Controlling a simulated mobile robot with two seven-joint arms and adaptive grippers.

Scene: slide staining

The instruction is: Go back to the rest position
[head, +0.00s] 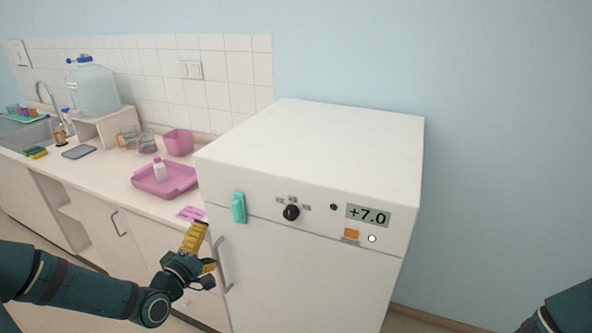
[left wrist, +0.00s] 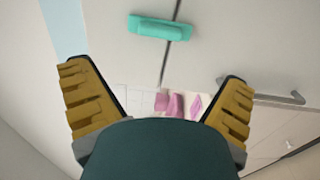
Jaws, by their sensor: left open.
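My left gripper (head: 197,246) is open and empty in front of the white fridge (head: 312,138), left of its door handle (head: 223,264). In the left wrist view, the two yellow fingers of the left gripper (left wrist: 158,98) are spread wide with nothing between them. A teal latch (head: 239,207) sits on the fridge front above the gripper; it also shows in the left wrist view (left wrist: 160,28). My right arm shows only as a dark link at the bottom right of the head view; its gripper is out of view.
The fridge has a black knob (head: 291,212) and a display (head: 368,215) reading +7.0. A sink is far left.

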